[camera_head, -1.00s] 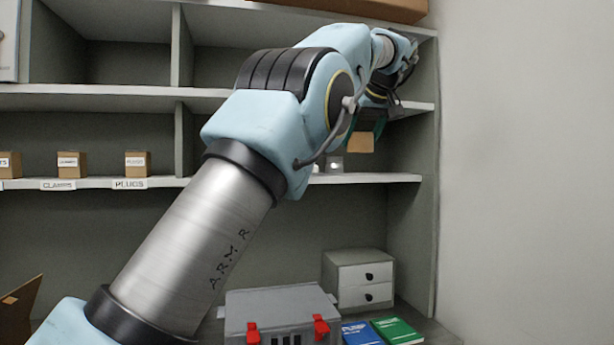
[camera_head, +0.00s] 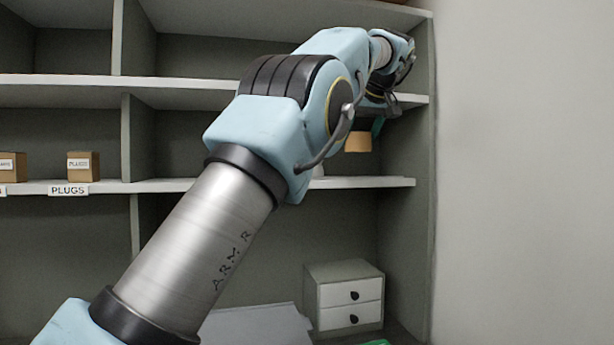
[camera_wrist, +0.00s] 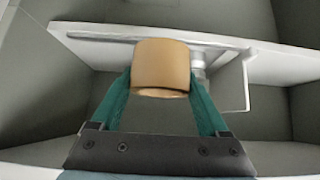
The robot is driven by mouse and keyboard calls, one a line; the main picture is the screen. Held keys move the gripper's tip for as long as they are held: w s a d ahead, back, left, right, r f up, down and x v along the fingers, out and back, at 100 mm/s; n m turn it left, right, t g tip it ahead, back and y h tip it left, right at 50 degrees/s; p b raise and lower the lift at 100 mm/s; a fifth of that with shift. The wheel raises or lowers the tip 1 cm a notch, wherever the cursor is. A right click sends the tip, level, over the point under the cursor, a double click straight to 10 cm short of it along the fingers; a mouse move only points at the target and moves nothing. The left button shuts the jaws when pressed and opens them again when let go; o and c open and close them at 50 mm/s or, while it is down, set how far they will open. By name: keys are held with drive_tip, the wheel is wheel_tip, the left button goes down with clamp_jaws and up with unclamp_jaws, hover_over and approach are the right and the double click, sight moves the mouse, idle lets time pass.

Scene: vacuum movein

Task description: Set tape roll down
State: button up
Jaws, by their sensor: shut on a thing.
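The tape roll (camera_wrist: 161,66) is a tan, rounded block shape held between the green fingers of my gripper (camera_wrist: 161,88) in the wrist view. In the head view the tape roll (camera_head: 358,142) shows as a small tan patch under my gripper (camera_head: 372,124), at the right end of the middle shelf opening. My arm hides part of the gripper there. In the wrist view a white shelf board (camera_wrist: 285,66) lies beyond the roll. I cannot tell whether the roll touches it.
The shelf (camera_head: 370,182) carries small labelled boxes such as the plugs box (camera_head: 83,166) at left. A white item (camera_wrist: 197,70) stands behind the roll. A side wall (camera_head: 405,145) closes the right end. A two-drawer unit (camera_head: 345,296) stands below.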

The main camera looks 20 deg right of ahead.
drive_tip(key=w+f+p, duration=0.1)
drive_tip(key=w, duration=0.2)
drive_tip(key=w+f+p, duration=0.1)
drive_tip(key=w+f, duration=0.1)
drive_tip(key=w, duration=0.1)
drive_tip(key=w+d+f+p, duration=0.1)
drive_tip(key=w+f, duration=0.1)
drive_tip(key=w, duration=0.1)
drive_tip(key=shift+w+d+p, duration=0.1)
drive_tip(key=shift+w+p, duration=0.25)
drive_tip(key=shift+w, duration=0.05)
drive_tip(key=x, duration=0.1)
drive_tip(key=p+x, duration=0.1)
drive_tip(key=x, duration=0.1)
drive_tip(key=shift+w+r+p, duration=0.1)
drive_tip(key=shift+w+p, duration=0.3)
drive_tip(key=shift+w, duration=0.05)
drive_tip(key=shift+w+d+f, duration=0.1)
drive_tip(key=shift+w+f, duration=0.15)
drive_tip(key=shift+f, duration=0.1)
clamp_jaws()
drive_tip(key=o, duration=1.5)
unclamp_jaws()
drive_tip(key=shift+c, duration=0.2)
drive_tip(key=shift+s, duration=0.1)
drive_tip(key=b+v, duration=0.2)
drive_tip(key=v, duration=1)
